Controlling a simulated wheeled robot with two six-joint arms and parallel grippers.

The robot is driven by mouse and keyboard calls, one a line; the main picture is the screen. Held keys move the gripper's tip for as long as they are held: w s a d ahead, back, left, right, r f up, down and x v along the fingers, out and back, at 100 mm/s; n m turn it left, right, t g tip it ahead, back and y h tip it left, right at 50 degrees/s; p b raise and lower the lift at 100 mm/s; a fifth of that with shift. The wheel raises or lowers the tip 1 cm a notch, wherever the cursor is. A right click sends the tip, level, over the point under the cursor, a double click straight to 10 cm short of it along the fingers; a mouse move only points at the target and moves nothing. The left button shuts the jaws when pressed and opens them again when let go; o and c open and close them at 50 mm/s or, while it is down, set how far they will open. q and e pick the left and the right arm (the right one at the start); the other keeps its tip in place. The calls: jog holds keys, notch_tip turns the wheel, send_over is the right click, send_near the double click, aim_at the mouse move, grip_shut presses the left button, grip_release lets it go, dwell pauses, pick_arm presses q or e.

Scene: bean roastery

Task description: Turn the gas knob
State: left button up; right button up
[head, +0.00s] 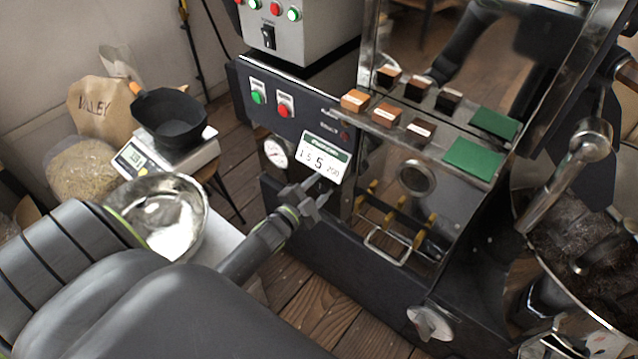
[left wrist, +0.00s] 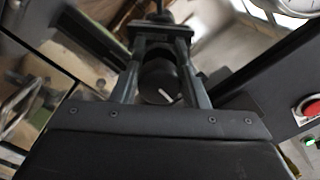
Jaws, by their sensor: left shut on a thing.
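The gas knob (left wrist: 158,78) is a round black knob with a white pointer line, seen in the left wrist view between my left gripper's fingers. Its line slants toward the lower right in that view. My left gripper (head: 306,200) is at the front of the dark roaster body, below the white display card, and hides the knob in the head view. In the left wrist view my left gripper (left wrist: 163,55) is shut on the knob, one finger on each side. My right gripper is not in view.
A pressure gauge (head: 275,152), a green button (head: 257,97) and a red button (head: 284,106) are on the panel above left. A steel bowl (head: 165,215) and a scale (head: 185,152) with a black pan (head: 170,120) stand at left. A wire handle (head: 388,247) is at right.

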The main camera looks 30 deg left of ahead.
pick_arm(q)
jog(key=shift+n, duration=0.5)
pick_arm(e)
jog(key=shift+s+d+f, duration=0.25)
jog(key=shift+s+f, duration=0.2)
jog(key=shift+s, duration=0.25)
pick_arm(q)
jog(key=shift+f, duration=0.1)
jog(key=o, duration=1)
jog(key=shift+c, duration=0.2)
jog(key=s+a, duration=0.1)
jog(key=s, duration=1.6)
jog(key=shift+s+a+p, duration=0.15)
jog(key=shift+s+p, duration=0.05)
jog(key=shift+p, duration=0.1)
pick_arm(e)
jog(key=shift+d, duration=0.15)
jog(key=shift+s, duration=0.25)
